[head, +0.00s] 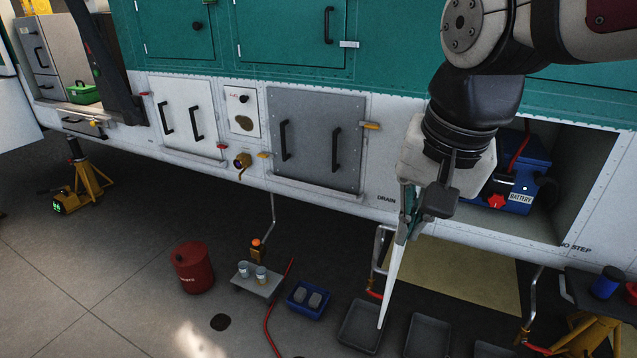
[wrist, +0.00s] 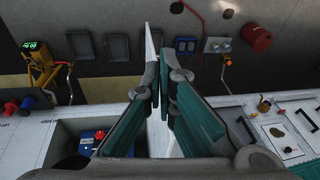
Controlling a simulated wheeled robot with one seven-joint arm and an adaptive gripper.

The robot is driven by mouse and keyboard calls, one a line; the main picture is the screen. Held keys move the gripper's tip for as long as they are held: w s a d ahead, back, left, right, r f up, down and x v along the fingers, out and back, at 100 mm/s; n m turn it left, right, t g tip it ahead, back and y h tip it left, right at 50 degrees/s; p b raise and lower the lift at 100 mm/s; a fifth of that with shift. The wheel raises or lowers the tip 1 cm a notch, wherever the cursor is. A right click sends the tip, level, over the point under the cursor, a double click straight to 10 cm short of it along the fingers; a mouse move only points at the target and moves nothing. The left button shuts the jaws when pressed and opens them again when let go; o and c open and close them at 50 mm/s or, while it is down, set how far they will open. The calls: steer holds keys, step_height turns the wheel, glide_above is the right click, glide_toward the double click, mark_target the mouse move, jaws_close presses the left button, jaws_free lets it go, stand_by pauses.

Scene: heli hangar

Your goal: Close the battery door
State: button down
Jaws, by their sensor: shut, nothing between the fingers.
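The battery compartment is open in the white lower hull, with a blue battery (head: 525,178) inside; the battery also shows at the lower left of the wrist view (wrist: 92,140). A thin white panel (head: 392,285), seen almost edge-on, juts out by the left side of the opening and looks like the battery door. It shows as a narrow white strip in the wrist view (wrist: 150,42). My gripper (head: 405,236) is shut and empty, pointing down right at this panel. In the wrist view the fingertips (wrist: 160,80) overlap the strip. I cannot tell whether they touch it.
A closed grey door (head: 315,145) with two handles is left of the opening. Grey trays (head: 362,326), a blue bin (head: 309,298) and a red can (head: 192,268) stand on the floor below. A yellow stand (head: 590,335) is at the lower right. The left floor is mostly clear.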

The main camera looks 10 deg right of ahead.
steer(key=w+a+f+m+g+h+p, duration=0.1)
steer(key=w+a+m+g, duration=0.15)
steer(key=w+m, duration=0.55)
steer(key=m+g+h, duration=0.3)
steer(key=m, duration=0.7)
glide_toward(374, 260)
steer(key=a+r, duration=0.3)
steer(key=a, duration=0.1)
steer(key=s+d+f+p, duration=0.2)
steer(key=s+d+f, duration=0.2)
steer(key=f, duration=0.5)
steer(key=shift+s+d+f, duration=0.15)
steer(key=shift+d+f, duration=0.1)
steer(key=shift+d, duration=0.65)
steer(key=shift+s+d, duration=0.1)
